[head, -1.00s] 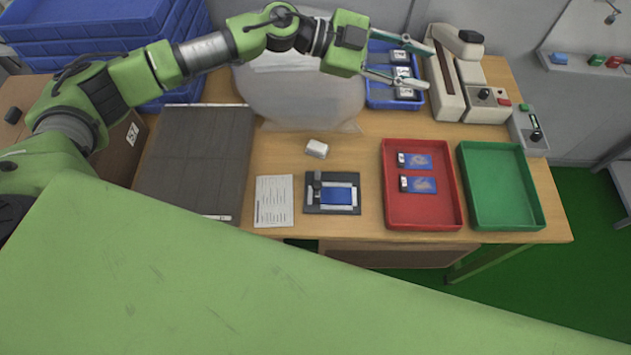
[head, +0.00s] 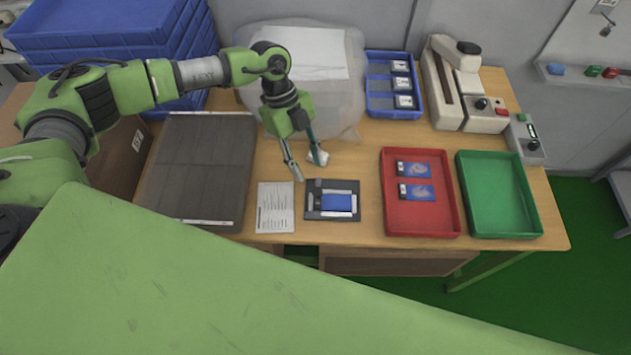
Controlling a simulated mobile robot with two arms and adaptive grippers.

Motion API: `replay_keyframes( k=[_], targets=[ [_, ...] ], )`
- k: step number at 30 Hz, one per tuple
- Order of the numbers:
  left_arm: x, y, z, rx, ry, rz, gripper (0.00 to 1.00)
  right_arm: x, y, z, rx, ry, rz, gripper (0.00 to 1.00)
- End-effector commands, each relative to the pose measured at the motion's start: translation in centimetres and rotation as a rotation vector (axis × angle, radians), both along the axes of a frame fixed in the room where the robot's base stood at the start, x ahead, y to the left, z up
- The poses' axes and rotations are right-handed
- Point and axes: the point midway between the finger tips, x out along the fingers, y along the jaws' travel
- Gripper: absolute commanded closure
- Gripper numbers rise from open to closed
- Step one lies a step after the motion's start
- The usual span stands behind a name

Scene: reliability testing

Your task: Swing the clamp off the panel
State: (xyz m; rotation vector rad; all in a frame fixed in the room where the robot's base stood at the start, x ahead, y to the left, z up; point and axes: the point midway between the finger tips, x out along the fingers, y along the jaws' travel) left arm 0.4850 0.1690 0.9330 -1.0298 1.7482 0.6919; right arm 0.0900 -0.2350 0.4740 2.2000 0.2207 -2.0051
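A dark fixture (head: 350,189) lies on the table near its front edge, with a blue panel (head: 337,203) lying in it. A small grey clamp (head: 318,187) shows at the fixture's left side; it is too small to tell exactly how it bears on the panel. My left gripper (head: 310,171) points down just above and behind the fixture's upper left corner. Its fingers are spread apart with nothing between them that I can make out. My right gripper is not in view.
A red tray (head: 385,190) with two blue panels stands right of the fixture, then an empty green tray (head: 497,190). A printed sheet (head: 276,207) and a dark mat (head: 200,165) lie left. Behind are a blue bin (head: 376,82), a bagged bundle (head: 335,95) and a beige machine (head: 449,90).

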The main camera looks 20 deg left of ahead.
Motion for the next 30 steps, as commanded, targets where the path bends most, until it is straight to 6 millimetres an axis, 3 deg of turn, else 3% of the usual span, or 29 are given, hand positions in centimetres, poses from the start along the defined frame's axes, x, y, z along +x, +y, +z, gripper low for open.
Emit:
replay_keyframes(
  k=[6,12,24,28,30],
  targets=[
    [-0.9,-1.7,-4.0,-0.002,0.003,-0.002,0.65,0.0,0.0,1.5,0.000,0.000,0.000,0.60],
    [-1.3,-2.5,-6.4,-0.002,0.000,-0.001,0.65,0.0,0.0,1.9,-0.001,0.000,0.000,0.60],
    [-1.4,-2.7,-7.3,-0.002,-0.002,-0.001,0.65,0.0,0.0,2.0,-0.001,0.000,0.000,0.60],
    [-1.4,-2.7,-7.3,-0.002,-0.001,0.000,0.96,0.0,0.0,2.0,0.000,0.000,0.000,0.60],
    [-1.4,-2.7,-7.3,-0.002,-0.001,0.000,1.00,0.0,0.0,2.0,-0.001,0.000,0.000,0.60]
  ],
)
